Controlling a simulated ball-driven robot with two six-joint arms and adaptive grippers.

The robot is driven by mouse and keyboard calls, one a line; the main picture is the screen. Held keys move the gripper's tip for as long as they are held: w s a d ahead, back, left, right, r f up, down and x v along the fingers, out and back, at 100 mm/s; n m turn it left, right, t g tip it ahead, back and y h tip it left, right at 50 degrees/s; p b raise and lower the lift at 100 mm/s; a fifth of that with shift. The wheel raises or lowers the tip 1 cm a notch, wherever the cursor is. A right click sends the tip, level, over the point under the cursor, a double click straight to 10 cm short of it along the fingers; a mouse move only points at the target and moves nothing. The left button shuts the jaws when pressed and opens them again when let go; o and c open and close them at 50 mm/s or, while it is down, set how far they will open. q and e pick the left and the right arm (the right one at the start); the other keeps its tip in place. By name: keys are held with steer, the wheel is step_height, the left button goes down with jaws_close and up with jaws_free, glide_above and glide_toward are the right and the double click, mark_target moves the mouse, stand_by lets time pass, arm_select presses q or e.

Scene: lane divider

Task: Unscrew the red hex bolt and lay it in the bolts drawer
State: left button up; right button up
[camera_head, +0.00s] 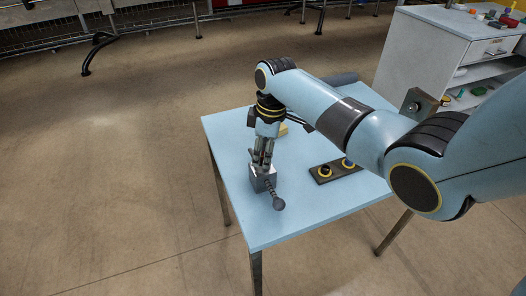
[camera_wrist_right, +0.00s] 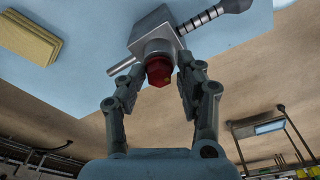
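The red hex bolt (camera_wrist_right: 158,72) shows its head in the right wrist view, at the front of a grey vise (camera_wrist_right: 152,30) with a long screw handle. In the head view the vise (camera_head: 262,181) stands on the blue table, below my right gripper (camera_head: 262,160), which hides the bolt there. In the right wrist view the fingers of my right gripper (camera_wrist_right: 162,74) are apart, one on each side of the bolt head, with small gaps showing. My left gripper is not in view. A drawer (camera_head: 495,50) with a handle shows in the cabinet at upper right; its label cannot be read.
A dark plate with yellow rings (camera_head: 335,171) lies on the table (camera_head: 300,225), right of the vise. A yellow stack (camera_wrist_right: 28,40) lies beside the vise. The grey-white cabinet (camera_head: 428,55) has small coloured items on top and on its shelves. The table's front part is clear.

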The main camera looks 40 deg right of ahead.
mark_target(263, 155)
steer(key=m, duration=0.6)
steer(key=shift+a+h, duration=0.1)
steer(key=shift+h, duration=0.2)
steer(key=m, duration=0.6)
steer(key=shift+r+h, duration=0.1)
steer(key=shift+h, duration=0.3)
steer(key=shift+c, duration=0.2)
steer(key=c, duration=0.6)
steer(key=n, duration=0.6)
steer(key=shift+n+y, duration=0.3)
steer(key=shift+y, duration=0.1)
steer(key=shift+r+p, duration=2.3)
steer(key=shift+p, duration=0.35)
